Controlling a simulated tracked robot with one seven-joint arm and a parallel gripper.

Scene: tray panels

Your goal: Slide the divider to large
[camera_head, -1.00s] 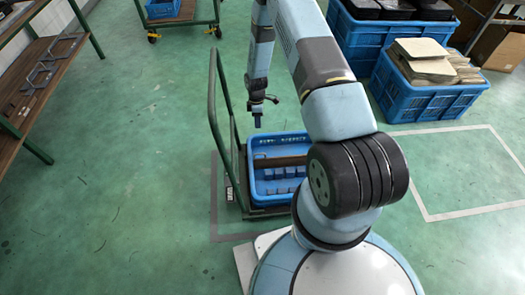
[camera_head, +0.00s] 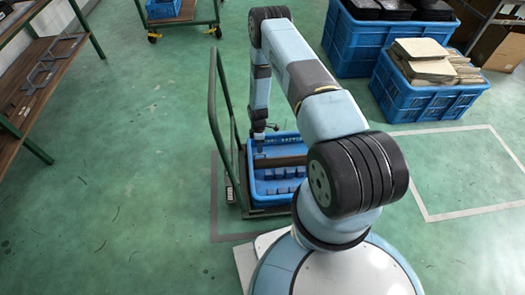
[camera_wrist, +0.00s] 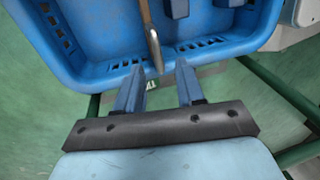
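The blue tray (camera_head: 283,200) sits on a cart, and its near wall and floor fill the top of the wrist view (camera_wrist: 85,45). The divider (camera_head: 287,161) is a brown strip running across the tray. In the wrist view it shows edge-on as a thin brown panel with a pale metal end (camera_wrist: 154,48). My gripper (camera_wrist: 160,66) has two blue fingers spread apart. The divider's end lies in the gap between the fingertips, with room visible on both sides. In the head view my gripper (camera_head: 258,140) is small and low over the tray's left side.
Several blue blocks (camera_head: 280,187) lie in the tray's near part, and some show in the wrist view (camera_wrist: 178,8). The cart's green handle (camera_head: 213,110) rises left of my arm. Blue crates (camera_head: 425,100) stand at the right.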

